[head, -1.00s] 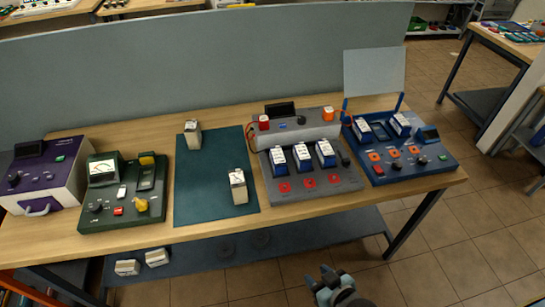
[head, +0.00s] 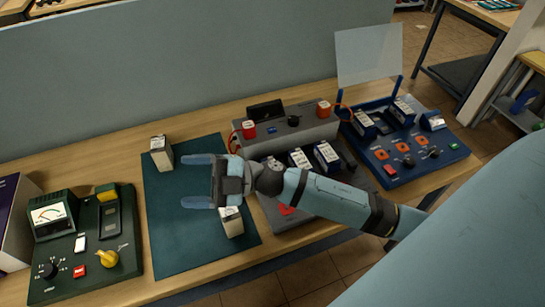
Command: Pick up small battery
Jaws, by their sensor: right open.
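Two small white box-shaped batteries stand on the dark green mat (head: 180,245). One battery (head: 160,153) stands near the mat's back left. The other battery (head: 231,221) stands near the mat's right side, partly hidden behind my right gripper. My right gripper (head: 194,181) is open above the mat, its blue-grey fingers pointing left, with nothing seen between them. The two fingers lie between the batteries in the picture. Contact with the near battery cannot be told. My left gripper is not in view.
A grey charger (head: 300,128) with blue-and-white batteries is partly behind my right arm. A blue device (head: 395,170) with a raised clear panel (head: 368,55) is at the right. A green meter box (head: 65,245) stands left of the mat. A grey partition (head: 180,75) runs behind the table.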

